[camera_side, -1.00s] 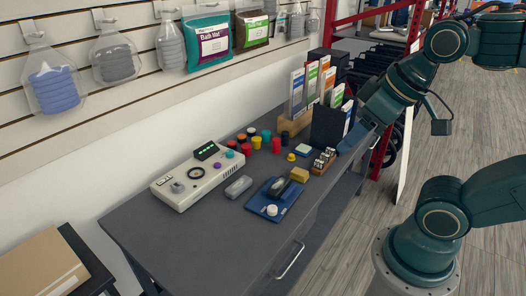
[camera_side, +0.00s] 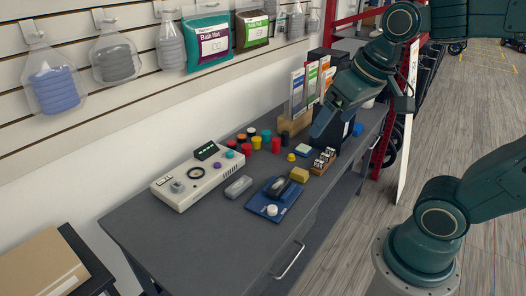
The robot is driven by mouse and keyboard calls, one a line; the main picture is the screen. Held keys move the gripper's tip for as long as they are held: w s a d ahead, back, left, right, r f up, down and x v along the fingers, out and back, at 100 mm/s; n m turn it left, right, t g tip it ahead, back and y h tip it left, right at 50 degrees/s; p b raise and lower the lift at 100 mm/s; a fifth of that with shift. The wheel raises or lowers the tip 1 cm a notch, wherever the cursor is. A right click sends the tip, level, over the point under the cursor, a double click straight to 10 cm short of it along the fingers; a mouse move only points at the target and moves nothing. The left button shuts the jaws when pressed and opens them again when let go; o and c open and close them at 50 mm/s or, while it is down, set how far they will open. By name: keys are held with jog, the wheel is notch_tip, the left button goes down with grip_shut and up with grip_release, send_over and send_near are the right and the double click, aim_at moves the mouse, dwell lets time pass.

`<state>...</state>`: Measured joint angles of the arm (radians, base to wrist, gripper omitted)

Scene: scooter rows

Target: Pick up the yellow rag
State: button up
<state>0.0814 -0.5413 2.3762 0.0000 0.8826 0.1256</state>
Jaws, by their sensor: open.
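The yellow rag (camera_side: 300,174) appears as a small, thick yellow block on the grey bench, just right of a blue tray and left of a small brown rack. It lies uncovered. My gripper (camera_side: 318,133) is above the back right part of the bench, in front of the brochure holder. It is open, pointing down and to the left, and is apart from the rag, up and behind it. Its fingertips are small and partly hard to make out here.
A blue tray (camera_side: 268,206) with a dark object and white knob lies near the front edge. A white control box (camera_side: 197,180), a clear grey case (camera_side: 238,187) and several coloured caps are left and behind. A small brown rack (camera_side: 323,163) stands right. The bench front (camera_side: 200,250) is clear.

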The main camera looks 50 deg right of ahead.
jog(key=w+d+f+m+g, duration=0.2)
jog(key=w+d+m, duration=0.35)
jog(key=w, duration=0.45)
jog(key=m+g, duration=0.3)
jog(key=m, duration=0.7)
send_over(300, 172)
notch_tip(300, 172, down, 23)
jog(key=shift+f, duration=0.15)
jog(key=shift+w+n, duration=0.1)
jog(key=shift+n, duration=0.15)
jog(key=shift+f, duration=4.3)
jog(key=shift+f, duration=0.1)
